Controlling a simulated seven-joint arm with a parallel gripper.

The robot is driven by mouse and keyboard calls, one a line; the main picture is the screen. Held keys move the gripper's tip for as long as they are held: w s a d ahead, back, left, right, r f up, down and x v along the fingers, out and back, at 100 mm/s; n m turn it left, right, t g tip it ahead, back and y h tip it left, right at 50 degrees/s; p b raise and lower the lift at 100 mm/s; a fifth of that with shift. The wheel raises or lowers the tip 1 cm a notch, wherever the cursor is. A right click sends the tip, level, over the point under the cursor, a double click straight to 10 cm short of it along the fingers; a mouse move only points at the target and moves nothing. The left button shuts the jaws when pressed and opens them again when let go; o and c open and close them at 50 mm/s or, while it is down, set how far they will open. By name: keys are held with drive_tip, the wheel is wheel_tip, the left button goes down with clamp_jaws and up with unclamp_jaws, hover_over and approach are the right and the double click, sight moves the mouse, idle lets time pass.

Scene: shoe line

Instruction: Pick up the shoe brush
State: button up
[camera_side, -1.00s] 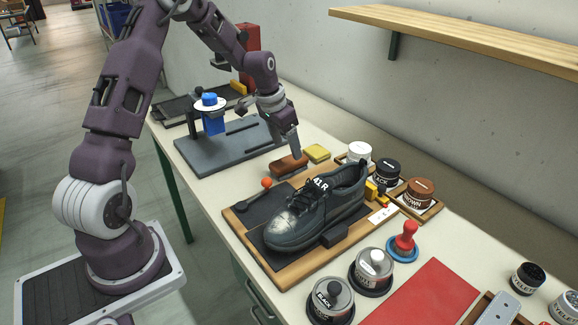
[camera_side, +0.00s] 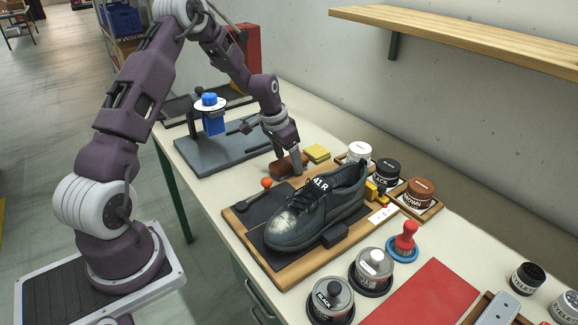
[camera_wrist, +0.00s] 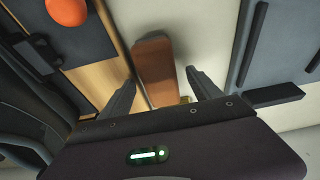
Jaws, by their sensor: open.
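The shoe brush (camera_side: 280,168) has a brown wooden back and lies on the bench between the shoe board and the grey stand. My gripper (camera_side: 287,164) is right over it in the side view and hides part of it. In the wrist view the brush (camera_wrist: 154,68) lies lengthwise between the two fingers of my gripper (camera_wrist: 160,92). The fingers are apart, one on each side of the brush. I cannot tell how far down they reach beside it, and I see no grip on it.
A black shoe (camera_side: 318,208) rests on a wooden board (camera_side: 290,275) beside the brush. A yellow sponge (camera_side: 317,153) lies close behind it. The grey stand (camera_side: 225,150) is on the left. Polish tins (camera_side: 386,172) stand at the back right.

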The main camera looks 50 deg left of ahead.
sight(288, 160)
drive_tip(key=shift+c, duration=0.2)
drive_tip(key=c, duration=1.5)
wheel_tip(288, 160, up, 10)
drive_tip(key=shift+r, duration=0.25)
